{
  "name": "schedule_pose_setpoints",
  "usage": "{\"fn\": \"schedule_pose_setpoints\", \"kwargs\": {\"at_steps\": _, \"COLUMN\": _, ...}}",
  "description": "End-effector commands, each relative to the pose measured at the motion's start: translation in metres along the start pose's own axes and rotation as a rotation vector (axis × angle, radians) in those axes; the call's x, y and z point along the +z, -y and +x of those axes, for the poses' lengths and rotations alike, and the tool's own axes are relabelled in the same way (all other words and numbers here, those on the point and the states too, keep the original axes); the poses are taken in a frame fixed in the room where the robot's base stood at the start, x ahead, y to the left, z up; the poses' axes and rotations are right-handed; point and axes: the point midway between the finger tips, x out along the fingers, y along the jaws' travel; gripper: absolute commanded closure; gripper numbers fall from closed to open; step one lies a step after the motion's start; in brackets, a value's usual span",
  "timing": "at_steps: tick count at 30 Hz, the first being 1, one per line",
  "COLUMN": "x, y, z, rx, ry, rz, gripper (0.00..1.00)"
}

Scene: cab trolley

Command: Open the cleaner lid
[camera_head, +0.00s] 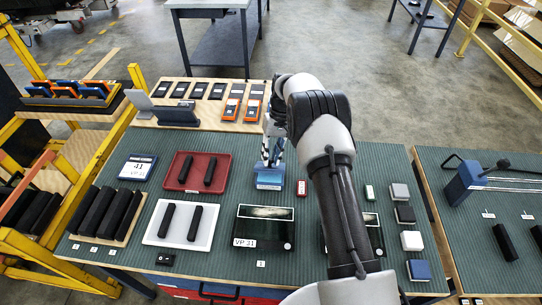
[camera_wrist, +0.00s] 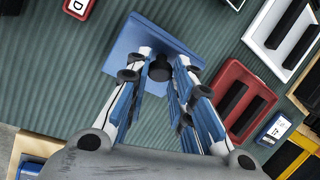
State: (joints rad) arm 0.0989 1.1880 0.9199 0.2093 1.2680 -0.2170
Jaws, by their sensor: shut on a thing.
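The cleaner (camera_head: 269,180) is a small blue box with a pale label on its front, standing on the green ribbed table mat. In the wrist view its blue square lid (camera_wrist: 146,38) shows from above, with a round black knob (camera_wrist: 160,68) on it. My gripper (camera_wrist: 160,70) points down at the lid, its blue and white fingers closed around the knob. In the head view my gripper (camera_head: 272,155) stands directly above the cleaner. My fingers hide part of the lid, and I cannot tell whether it is raised from the box.
A red tray (camera_head: 189,187) and a white tray (camera_head: 160,234) with black bars lie to the left. A dark glossy panel (camera_head: 265,228) lies in front. A small red-and-white block (camera_head: 302,188) stands close right of the cleaner. Phone-like devices (camera_head: 218,91) line the back shelf.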

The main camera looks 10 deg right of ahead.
Motion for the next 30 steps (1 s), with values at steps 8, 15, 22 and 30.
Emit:
{"fn": "schedule_pose_setpoints", "kwargs": {"at_steps": 8, "x": -0.003, "y": -0.0015, "z": -0.0014, "rx": -0.015, "ry": 0.04, "rz": 0.006, "gripper": 1.0}}
{"fn": "schedule_pose_setpoints", "kwargs": {"at_steps": 15, "x": -0.0029, "y": -0.0014, "z": -0.0019, "rx": -0.018, "ry": 0.05, "rz": 0.008, "gripper": 1.0}}
{"fn": "schedule_pose_setpoints", "kwargs": {"at_steps": 22, "x": -0.0028, "y": -0.0013, "z": -0.0018, "rx": -0.019, "ry": 0.051, "rz": 0.008, "gripper": 1.0}}
{"fn": "schedule_pose_setpoints", "kwargs": {"at_steps": 30, "x": -0.0028, "y": -0.001, "z": -0.002, "rx": -0.019, "ry": 0.05, "rz": 0.008, "gripper": 0.64}}
